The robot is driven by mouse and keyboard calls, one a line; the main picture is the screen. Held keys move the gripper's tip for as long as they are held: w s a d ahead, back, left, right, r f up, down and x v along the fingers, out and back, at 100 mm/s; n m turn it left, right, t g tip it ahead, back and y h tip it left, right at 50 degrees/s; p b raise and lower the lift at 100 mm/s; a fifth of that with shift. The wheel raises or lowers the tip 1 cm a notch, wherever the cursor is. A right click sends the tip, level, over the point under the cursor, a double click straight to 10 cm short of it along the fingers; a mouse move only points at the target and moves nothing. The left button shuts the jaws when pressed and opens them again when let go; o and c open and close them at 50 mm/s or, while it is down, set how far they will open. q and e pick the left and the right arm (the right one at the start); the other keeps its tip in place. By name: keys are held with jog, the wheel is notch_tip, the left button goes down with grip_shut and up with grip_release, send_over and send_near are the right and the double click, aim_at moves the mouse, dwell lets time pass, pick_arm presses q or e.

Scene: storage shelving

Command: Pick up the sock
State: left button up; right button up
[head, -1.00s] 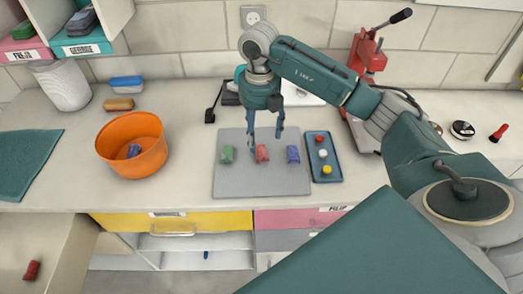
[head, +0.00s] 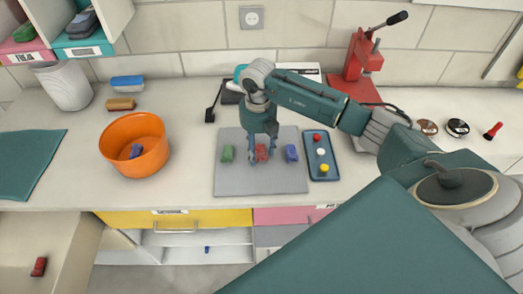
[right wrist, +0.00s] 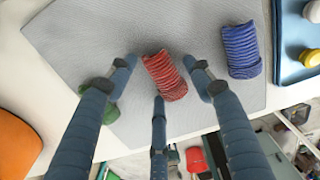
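Three rolled socks lie in a row on a grey mat (head: 236,183): a green one (head: 227,153), a red one (head: 261,152) and a blue one (head: 292,153). My right gripper (head: 262,160) points down over the red sock, with its fingers spread on either side. In the right wrist view the open fingers (right wrist: 160,78) surround the red sock (right wrist: 165,75); contact cannot be told. The blue sock (right wrist: 241,50) lies clear to the right there. The green sock is mostly hidden behind a finger. My left gripper is not in view.
A blue tray (head: 323,172) with red, white and yellow pieces stands right of the mat. An orange bowl (head: 117,158) with a blue item stands left. A red press (head: 362,65) is behind. An open drawer (head: 75,250) at lower left holds a red item (head: 39,266).

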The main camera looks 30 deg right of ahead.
jog(key=c, duration=0.5)
jog(key=shift+o, duration=0.2)
jog(key=shift+r, duration=0.1)
